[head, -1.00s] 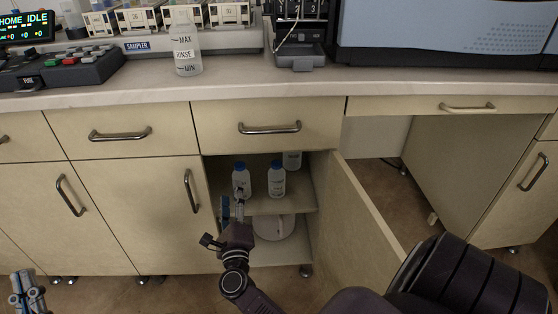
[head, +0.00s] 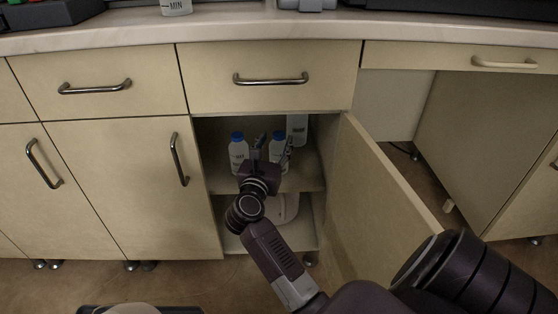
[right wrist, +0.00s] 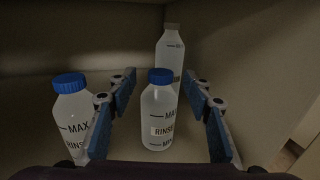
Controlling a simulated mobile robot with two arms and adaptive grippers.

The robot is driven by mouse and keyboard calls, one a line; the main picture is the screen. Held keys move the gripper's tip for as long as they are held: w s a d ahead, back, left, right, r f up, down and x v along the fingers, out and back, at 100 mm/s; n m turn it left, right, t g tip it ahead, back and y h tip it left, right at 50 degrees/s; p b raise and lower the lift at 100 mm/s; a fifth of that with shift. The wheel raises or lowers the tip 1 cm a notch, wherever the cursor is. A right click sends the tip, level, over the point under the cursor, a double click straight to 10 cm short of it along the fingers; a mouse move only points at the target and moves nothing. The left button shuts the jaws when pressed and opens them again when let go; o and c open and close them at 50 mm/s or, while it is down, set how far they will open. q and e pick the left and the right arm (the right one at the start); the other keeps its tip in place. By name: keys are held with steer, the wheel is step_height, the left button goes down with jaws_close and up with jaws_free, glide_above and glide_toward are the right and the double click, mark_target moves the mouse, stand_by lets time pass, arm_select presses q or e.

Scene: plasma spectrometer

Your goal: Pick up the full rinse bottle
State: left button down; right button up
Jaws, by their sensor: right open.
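Two white bottles with blue caps stand upright on the upper shelf of the open cabinet. The right one (head: 277,150) also shows in the right wrist view (right wrist: 160,112), marked MAX, RINSE and MIN. The left one (head: 237,152) has the same marks in the right wrist view (right wrist: 72,115). Their fill levels are hard to tell. My right gripper (head: 271,148) is inside the cabinet, pointing at the right bottle. In the right wrist view its open blue-padded fingers (right wrist: 160,88) lie either side of that bottle, with gaps visible. The left bottle is outside the left finger.
A grey-capped bottle (right wrist: 171,50) stands behind, near the cabinet's right wall. The open cabinet door (head: 385,190) stands right of my right arm. A pale round container (head: 287,207) sits on the lower shelf.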

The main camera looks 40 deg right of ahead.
steer(key=shift+x, duration=1.4)
steer(key=shift+s+f, duration=0.1)
jaws_close()
